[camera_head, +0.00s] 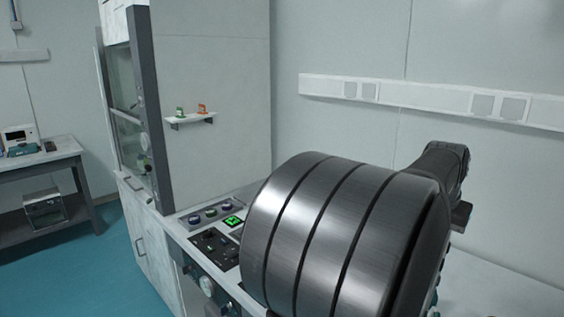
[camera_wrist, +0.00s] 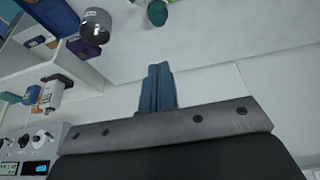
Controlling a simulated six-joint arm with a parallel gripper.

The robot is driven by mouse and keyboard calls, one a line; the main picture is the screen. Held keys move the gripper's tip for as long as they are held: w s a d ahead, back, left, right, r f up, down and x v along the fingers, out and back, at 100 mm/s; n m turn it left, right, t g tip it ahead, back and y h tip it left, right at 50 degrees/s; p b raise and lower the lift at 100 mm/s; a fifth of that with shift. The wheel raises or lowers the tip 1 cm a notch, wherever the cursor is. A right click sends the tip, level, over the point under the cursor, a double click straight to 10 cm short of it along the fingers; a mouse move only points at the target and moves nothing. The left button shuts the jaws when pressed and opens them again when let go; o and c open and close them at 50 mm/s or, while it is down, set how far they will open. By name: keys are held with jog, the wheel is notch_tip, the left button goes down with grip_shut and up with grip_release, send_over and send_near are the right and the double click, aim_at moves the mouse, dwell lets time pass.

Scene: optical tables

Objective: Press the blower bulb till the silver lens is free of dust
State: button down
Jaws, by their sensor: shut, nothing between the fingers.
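In the wrist view my gripper (camera_wrist: 158,88) is shut and empty, its blue fingers together. A rounded teal object (camera_wrist: 157,13) lies beyond the fingertips at the top edge, partly cut off; it may be the blower bulb, but I cannot tell. A silver-grey cylinder (camera_wrist: 96,27) with a small label is up and to the left of the fingers; I cannot tell whether it is the silver lens. The fingers are apart from both. No dust can be made out. In the head view my arm covers the right middle, and the gripper is hidden.
In the wrist view a white shelf (camera_wrist: 92,77), a purple object (camera_wrist: 85,49), a white bottle (camera_wrist: 52,97) and a knobbed panel (camera_wrist: 30,145) are at left. The head view shows a tall cabinet (camera_head: 212,75) and a lit green button (camera_head: 232,221) beside my arm.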

dwell(0.4)
jog(key=w+d+f+m+t+y, duration=0.1)
jog(key=w+d+f+m+t, duration=0.2)
jog(key=m, duration=0.6)
jog(key=w+d+f+m+t+y, duration=0.1)
jog(key=w+d+f+m+t, duration=0.1)
jog(key=f+m, duration=0.6)
jog(key=shift+w+d+m+t+y, duration=0.45)
jog(key=shift+d+m, duration=0.45)
jog(key=shift+d, duration=0.3)
jog(key=shift+f, duration=4.45)
jog(key=shift+f, duration=0.15)
jog(key=shift+f, duration=0.25)
